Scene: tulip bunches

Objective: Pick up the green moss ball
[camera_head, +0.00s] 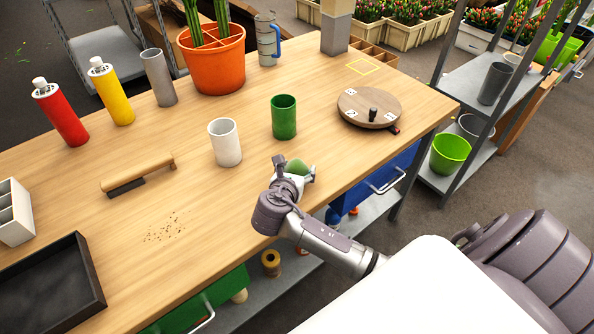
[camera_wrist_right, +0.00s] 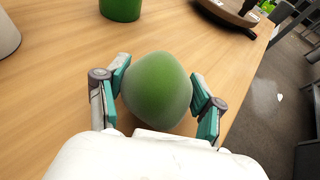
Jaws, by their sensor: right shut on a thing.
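The green moss ball (camera_wrist_right: 157,88) is between the two teal-lined fingers of my right gripper (camera_wrist_right: 160,100) in the right wrist view, close to the table's front edge. In the head view the moss ball (camera_head: 297,167) shows just past my right gripper (camera_head: 296,172), which partly hides it. The right gripper is shut on the ball. I cannot tell whether the ball touches the table top. My left gripper is not in view.
On the wooden table (camera_head: 235,205), a white cup (camera_head: 225,143) and a green cup (camera_head: 284,117) stand beyond the gripper. A round wooden turntable (camera_head: 369,107) is at the right. A black tray (camera_head: 50,285) lies at the lower left. The table's middle is mostly clear.

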